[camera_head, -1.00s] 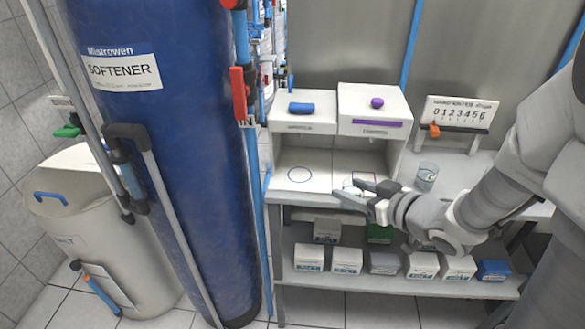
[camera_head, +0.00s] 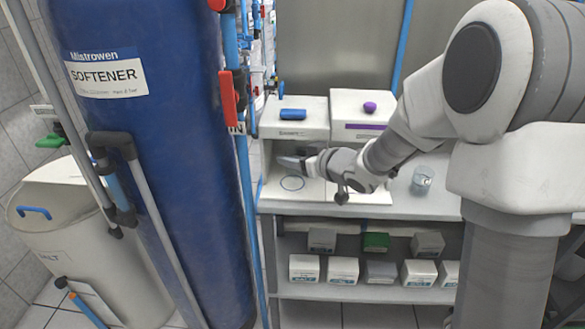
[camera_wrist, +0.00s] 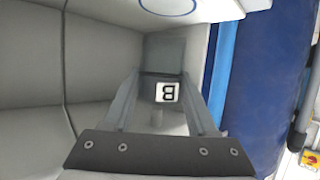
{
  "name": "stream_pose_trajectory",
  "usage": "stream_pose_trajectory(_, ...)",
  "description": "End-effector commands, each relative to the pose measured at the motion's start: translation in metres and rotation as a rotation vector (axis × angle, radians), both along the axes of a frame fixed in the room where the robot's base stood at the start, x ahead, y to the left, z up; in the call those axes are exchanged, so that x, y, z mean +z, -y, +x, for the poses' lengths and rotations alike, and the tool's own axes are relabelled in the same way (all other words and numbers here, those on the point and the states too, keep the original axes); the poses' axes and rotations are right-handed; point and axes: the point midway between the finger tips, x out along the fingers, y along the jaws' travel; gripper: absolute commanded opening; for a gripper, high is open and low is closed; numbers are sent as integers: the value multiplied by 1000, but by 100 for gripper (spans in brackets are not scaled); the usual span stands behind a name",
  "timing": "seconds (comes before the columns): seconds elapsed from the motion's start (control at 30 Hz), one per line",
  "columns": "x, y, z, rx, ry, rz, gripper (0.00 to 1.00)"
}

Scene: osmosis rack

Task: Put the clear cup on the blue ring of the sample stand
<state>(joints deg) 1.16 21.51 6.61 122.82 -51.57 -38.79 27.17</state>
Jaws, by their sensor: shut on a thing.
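My gripper (camera_head: 292,162) is at the left bay of the white sample stand (camera_head: 344,196), just above and behind the blue ring (camera_head: 292,183) in the picture. The ring is drawn on the stand's pale floor and looks empty. In the wrist view my gripper (camera_wrist: 160,78) is shut on a grey, see-through thing, which I take to be the clear cup (camera_wrist: 163,53). Part of the blue ring shows at the top edge there. In the head view the held cup cannot be made out.
Another clear vessel (camera_head: 422,180) stands on the counter to the right. The stand's upper boxes carry a blue handle (camera_head: 293,114) and a purple knob (camera_head: 370,107). Several small boxes fill the shelf below. The blue softener tank (camera_head: 160,200) stands close on the left.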

Motion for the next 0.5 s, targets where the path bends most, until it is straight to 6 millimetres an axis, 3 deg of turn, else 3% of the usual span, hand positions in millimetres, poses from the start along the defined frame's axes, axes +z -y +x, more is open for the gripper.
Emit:
stream_pose_trajectory(0.17,-2,-9,11,1,1,2,6)
stream_pose_trajectory(0.33,-34,-8,9,1,-2,0,6)
stream_pose_trajectory(0.5,-35,-7,9,0,1,0,6)
